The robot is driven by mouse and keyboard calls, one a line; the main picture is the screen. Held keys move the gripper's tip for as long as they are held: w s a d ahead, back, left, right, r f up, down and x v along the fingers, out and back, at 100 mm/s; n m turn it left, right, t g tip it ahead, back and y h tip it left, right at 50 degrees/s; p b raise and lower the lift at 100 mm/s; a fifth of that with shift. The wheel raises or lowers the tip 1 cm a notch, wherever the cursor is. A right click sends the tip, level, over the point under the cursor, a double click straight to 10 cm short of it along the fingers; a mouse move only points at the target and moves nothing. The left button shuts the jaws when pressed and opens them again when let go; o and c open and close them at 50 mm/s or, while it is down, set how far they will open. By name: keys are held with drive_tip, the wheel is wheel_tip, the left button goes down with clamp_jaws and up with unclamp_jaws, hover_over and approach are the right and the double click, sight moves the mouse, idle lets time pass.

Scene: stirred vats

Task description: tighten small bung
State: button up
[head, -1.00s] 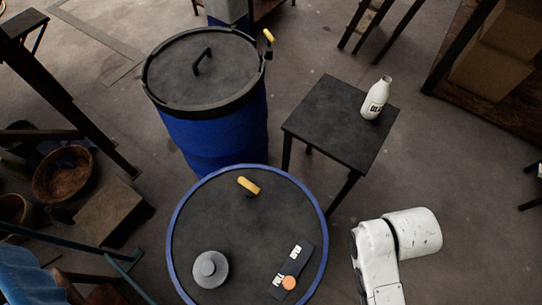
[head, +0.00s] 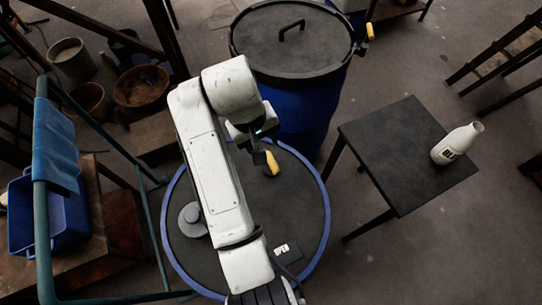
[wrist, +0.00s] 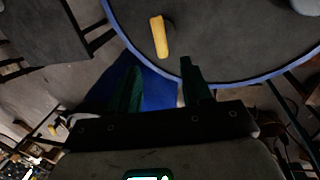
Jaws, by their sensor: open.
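The blue-rimmed drum (head: 325,215) stands in front of me, its dark top partly behind my arm. A yellow-handled piece (head: 271,163) stands on the top near the far rim; it also shows in the wrist view (wrist: 157,37). A grey round knob (head: 190,217) sits at the left of the top. I cannot tell which piece is the small bung. My gripper (wrist: 160,78) is open and empty. In the wrist view its two dark fingers point toward the drum's rim, with the yellow piece beyond them and apart from them.
A second blue drum (head: 310,110) with a handled black lid stands behind. A dark table (head: 400,165) with a white bottle (head: 457,143) is at right. A green rail (head: 45,200) and blue crate (head: 30,225) are at left. A white label (head: 282,250) lies on the drum top.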

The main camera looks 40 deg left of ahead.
sight(271, 160)
drive_tip(key=f, duration=0.3)
drive_tip(key=w+f, duration=0.1)
drive_tip(key=f, duration=0.6)
drive_tip(key=shift+w+d+f+p, duration=0.1)
drive_tip(key=shift+w+d+p, duration=0.25)
drive_tip(key=shift+w+d, duration=0.05)
drive_tip(key=shift+c, duration=0.5)
clamp_jaws()
